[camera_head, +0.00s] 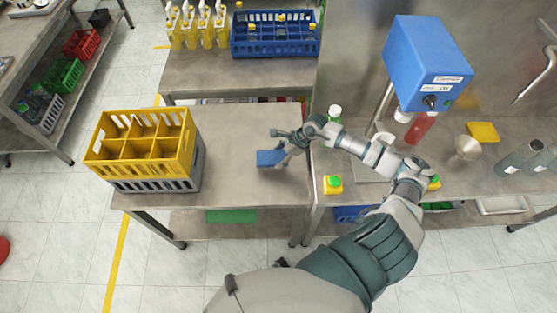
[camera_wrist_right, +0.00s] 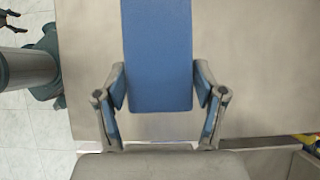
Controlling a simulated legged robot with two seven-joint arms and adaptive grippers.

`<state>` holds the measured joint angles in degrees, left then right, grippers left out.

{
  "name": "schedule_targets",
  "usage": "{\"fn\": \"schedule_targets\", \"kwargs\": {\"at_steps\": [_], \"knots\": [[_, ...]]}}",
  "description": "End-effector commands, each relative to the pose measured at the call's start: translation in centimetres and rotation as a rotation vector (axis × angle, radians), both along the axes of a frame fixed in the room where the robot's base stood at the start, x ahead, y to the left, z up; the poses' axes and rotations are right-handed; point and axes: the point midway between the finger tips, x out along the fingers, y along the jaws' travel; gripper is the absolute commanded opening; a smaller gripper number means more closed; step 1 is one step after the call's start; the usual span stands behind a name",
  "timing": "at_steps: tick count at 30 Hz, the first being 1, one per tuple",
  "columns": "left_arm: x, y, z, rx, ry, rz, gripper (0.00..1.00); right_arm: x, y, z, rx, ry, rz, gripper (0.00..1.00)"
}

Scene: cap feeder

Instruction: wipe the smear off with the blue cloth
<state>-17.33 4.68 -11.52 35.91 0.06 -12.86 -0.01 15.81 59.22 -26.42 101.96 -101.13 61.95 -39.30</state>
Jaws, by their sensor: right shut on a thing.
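The blue cloth (camera_head: 270,158) is a flat blue pad at the right part of the middle grey table (camera_head: 235,125). My right gripper (camera_head: 284,150) is shut on it and holds it low over the table. I cannot tell whether the pad touches the top. In the right wrist view the cloth (camera_wrist_right: 157,55) sits between the two fingers and stretches away over the bare table. I cannot make out a smear in either view; the cloth and gripper hide part of the table. A small dark forked shape at the wrist view's upper left may be my left gripper; its state is unclear.
A yellow crate (camera_head: 131,155) on a grey one stands at the table's left. A blue bottle crate (camera_head: 272,48) is behind on another table. The table's middle is clear.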

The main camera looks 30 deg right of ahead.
Motion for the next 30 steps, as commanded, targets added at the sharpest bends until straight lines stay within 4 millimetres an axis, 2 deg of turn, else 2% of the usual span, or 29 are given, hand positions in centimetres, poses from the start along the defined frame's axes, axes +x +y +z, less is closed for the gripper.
{"fn": "schedule_targets", "kwargs": {"at_steps": [6,10,30], "knots": [[0.1,-0.1,0.9,-0.001,-0.003,0.001,0.74,0.5,-0.7,2.1,0.001,-0.002,-0.006,0.37],[0.2,-0.1,1.1,-0.001,-0.003,0.001,0.74,0.5,-0.9,2.7,-0.001,-0.001,-0.007,0.37],[0.5,0.0,1.0,-0.001,-0.006,0.001,0.74,0.4,-0.9,2.6,-0.001,-0.001,-0.014,0.37]]}}
